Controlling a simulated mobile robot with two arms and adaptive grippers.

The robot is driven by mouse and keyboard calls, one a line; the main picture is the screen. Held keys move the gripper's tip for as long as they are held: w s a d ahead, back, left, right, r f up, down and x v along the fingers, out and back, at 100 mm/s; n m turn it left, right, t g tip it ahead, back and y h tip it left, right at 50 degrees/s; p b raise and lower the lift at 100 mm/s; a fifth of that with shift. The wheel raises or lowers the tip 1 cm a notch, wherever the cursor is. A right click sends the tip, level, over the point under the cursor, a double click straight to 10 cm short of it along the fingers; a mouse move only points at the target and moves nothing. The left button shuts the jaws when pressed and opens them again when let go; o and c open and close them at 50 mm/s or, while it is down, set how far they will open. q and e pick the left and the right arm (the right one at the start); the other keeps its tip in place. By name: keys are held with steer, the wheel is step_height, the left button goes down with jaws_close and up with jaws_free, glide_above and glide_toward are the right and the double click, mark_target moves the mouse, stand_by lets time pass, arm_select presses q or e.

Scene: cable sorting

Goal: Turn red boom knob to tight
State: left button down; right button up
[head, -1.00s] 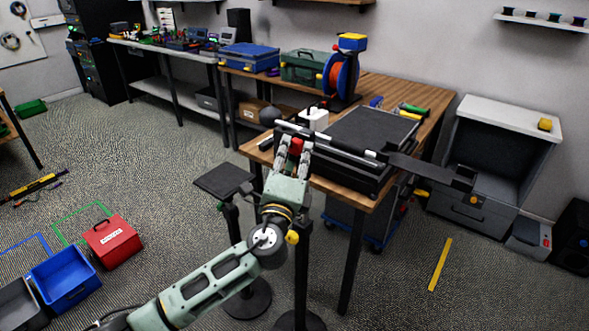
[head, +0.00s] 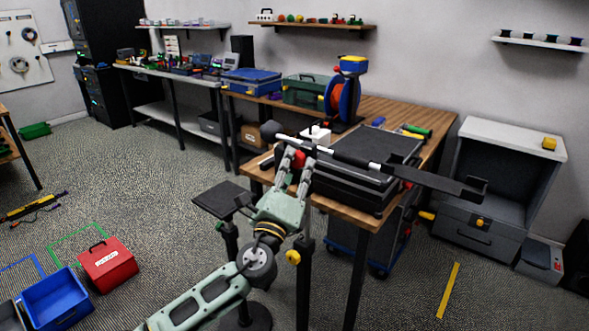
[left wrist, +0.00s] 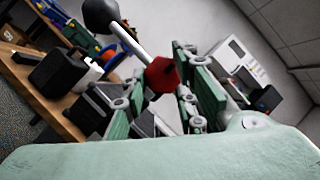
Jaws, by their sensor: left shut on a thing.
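In the left wrist view the knob (left wrist: 161,75) is a red, faceted piece between the finger pads, just below the pale rod. My left gripper (head: 297,166) reaches up to it from below and is shut on it. The fingers partly cover the knob, and no tight mark is readable. A dark rounded head (head: 270,130) is at the boom's left end. My right gripper is not in view.
A black case (head: 365,150) lies on the wooden table (head: 335,208) behind the boom. A dark flat plate (head: 440,181) extends right along the boom. A black stand with a flat top (head: 222,200) is left of my gripper.

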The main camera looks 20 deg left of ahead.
arm_select(q)
steer(key=shift+f, duration=0.5)
steer(key=c, duration=1.6)
jaws_free()
steer(key=shift+a, duration=0.1)
steer(key=shift+o, duration=0.2)
steer(key=shift+r, duration=0.25)
steer(key=v, duration=1.2)
